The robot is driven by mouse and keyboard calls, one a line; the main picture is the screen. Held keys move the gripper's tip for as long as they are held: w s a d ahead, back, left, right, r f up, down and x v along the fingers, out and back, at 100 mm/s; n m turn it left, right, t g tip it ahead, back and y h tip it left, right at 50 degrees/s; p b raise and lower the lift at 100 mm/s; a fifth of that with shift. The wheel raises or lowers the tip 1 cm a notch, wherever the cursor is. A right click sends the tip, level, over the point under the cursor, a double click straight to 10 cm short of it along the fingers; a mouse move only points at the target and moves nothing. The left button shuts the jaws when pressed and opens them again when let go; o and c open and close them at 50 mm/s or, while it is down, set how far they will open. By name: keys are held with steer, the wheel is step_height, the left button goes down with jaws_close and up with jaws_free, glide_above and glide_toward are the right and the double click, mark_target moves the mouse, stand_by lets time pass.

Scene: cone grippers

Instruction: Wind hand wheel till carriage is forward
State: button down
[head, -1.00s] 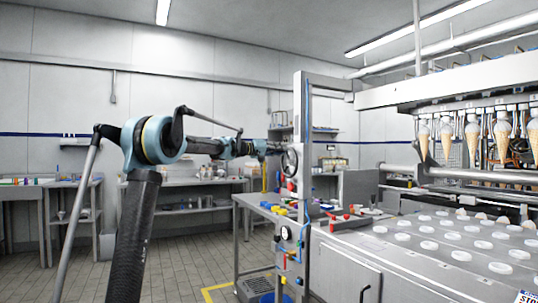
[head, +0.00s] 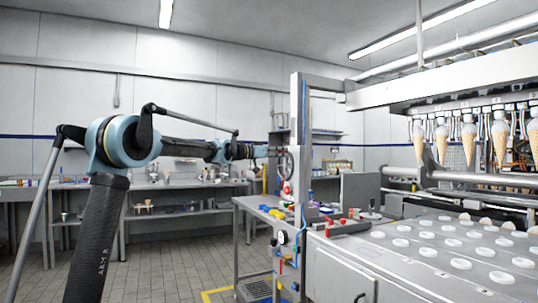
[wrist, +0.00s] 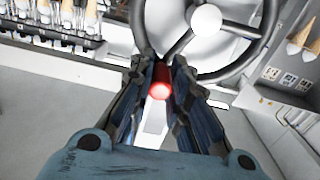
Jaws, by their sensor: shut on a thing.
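The hand wheel (head: 291,162) is on the upright metal post in the head view, seen nearly edge-on. The wrist view shows its dark rim (wrist: 262,35) and white round hub up close. My gripper (wrist: 160,66) is shut on the lower left part of the rim, which its fingers partly hide. A red rounded part (wrist: 160,91) shows between the fingers; I cannot tell if it belongs to the wheel. A row of cone grippers (head: 470,117) holding filled cones hangs under the overhead beam at right. I cannot tell which part is the carriage.
The post (head: 297,110) carries a gauge and coloured fittings below the wheel. A machine bed (head: 345,250) with rows of white round caps stands right of it. A metal table (head: 250,203) with small parts stands behind. Open tiled floor (head: 180,265) lies left.

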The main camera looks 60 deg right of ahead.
stand_by(0.6)
steer(key=c, duration=1.5)
jaws_free()
steer(key=shift+a, duration=0.1)
steer(key=v, duration=1.2)
steer(key=shift+f, duration=0.1)
